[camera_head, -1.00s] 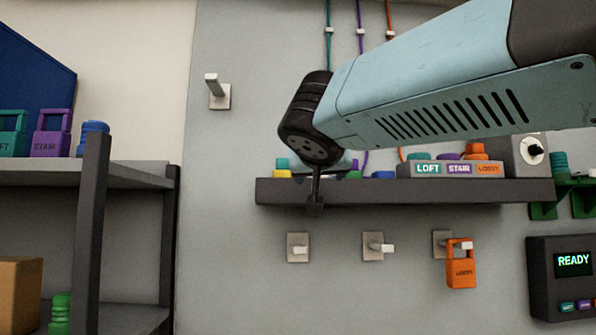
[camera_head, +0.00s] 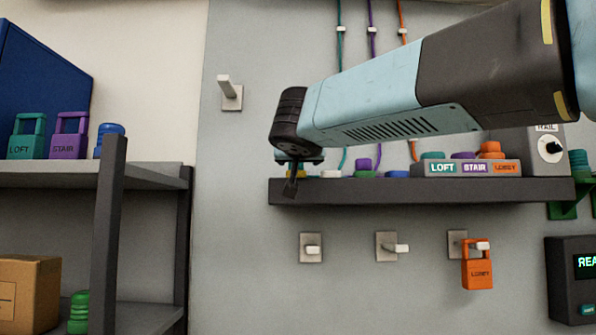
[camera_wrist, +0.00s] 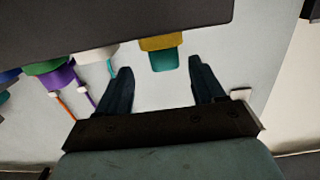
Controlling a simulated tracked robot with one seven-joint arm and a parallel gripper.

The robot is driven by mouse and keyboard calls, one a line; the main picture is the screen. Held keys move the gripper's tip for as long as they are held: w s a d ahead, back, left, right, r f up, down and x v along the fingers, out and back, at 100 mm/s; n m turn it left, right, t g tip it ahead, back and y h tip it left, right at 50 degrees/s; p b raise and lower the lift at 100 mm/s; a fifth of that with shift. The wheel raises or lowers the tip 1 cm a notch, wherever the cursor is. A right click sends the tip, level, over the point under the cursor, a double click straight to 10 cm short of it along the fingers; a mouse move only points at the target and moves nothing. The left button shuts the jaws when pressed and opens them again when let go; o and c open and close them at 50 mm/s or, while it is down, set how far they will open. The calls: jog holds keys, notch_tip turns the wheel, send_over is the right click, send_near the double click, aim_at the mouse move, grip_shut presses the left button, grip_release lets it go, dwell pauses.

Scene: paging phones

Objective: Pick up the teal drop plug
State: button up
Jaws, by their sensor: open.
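A teal plug (camera_wrist: 165,60) with a yellow collar (camera_wrist: 162,42) shows in the wrist view, where the scene appears upside down. It stands at the dark shelf's edge in that view, between the lines of my two fingers and beyond their tips. My gripper (camera_wrist: 160,72) is open and empty, with no visible contact with the plug. In the head view my gripper (camera_head: 290,187) is at the left end of the wall shelf (camera_head: 400,192) and hides most of that plug. Another teal knob (camera_head: 433,155) sits on the box above the LOFT label.
Along the shelf stand a green-and-purple plug (camera_head: 365,168), a blue piece (camera_head: 397,174) and the labelled box (camera_head: 470,168). Pegs (camera_head: 311,248) and a hanging orange tag (camera_head: 477,270) are below. A rack (camera_head: 60,172) stands left; bare wall lies between.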

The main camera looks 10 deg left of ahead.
jog(key=shift+a+x, duration=0.15)
jog(key=shift+x, duration=1.15)
jog(key=shift+a+x, duration=0.15)
jog(key=shift+x, duration=1.15)
jog(key=shift+s+r, duration=0.1)
jog(key=shift+s, duration=0.05)
jog(key=c, duration=1.1)
jog(key=shift+r, duration=0.55)
notch_tip(320, 180, up, 3)
jog(key=shift+s+f, duration=0.15)
jog(key=shift+s, duration=0.05)
jog(key=s+d+r, duration=0.2)
jog(key=s+r, duration=0.1)
jog(key=s, duration=0.1)
jog(key=s+d+r, duration=0.2)
jog(key=s+r, duration=0.1)
jog(key=s, duration=0.1)
jog(key=s+d+r, duration=0.2)
jog(key=s+r, duration=0.1)
jog(key=s, duration=0.1)
jog(key=shift+d+r, duration=0.1)
jog(key=shift+d, duration=0.05)
